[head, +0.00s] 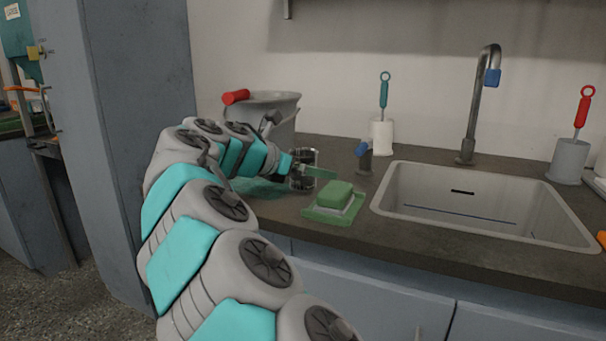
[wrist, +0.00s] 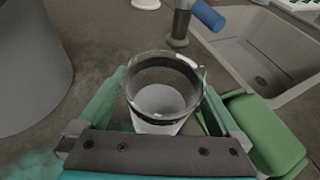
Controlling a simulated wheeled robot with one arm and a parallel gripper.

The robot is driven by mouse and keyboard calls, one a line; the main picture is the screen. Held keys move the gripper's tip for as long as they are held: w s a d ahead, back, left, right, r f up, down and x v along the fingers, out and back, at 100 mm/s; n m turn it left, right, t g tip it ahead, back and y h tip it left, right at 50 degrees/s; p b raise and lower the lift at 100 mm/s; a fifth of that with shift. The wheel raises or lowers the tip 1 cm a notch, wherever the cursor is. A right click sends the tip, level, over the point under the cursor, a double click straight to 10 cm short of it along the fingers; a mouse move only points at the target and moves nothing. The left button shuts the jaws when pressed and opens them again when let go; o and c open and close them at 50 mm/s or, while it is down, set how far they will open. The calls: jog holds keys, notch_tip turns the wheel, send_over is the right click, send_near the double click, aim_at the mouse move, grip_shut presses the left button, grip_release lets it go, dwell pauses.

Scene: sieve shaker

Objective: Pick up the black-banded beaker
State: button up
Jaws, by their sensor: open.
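The black-banded beaker (wrist: 160,98) is a clear glass with a dark band below its rim and a pale bottom, seen in the wrist view. It stands upright on the dark counter. My gripper (wrist: 158,100) is open, with one green finger on each side of the beaker. I cannot tell whether either finger touches the glass. In the head view the beaker (head: 303,158) shows at the end of my arm, partly hidden by my gripper (head: 308,172).
A green sponge (head: 336,194) on a green dish lies just right of the beaker. A large grey pot (head: 275,112) stands behind my arm. A small blue-handled tap (head: 365,155), a white brush holder (head: 382,137) and the sink (head: 480,205) are to the right.

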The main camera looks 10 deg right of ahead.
jog(key=shift+c, duration=0.4)
jog(key=c, duration=1.5)
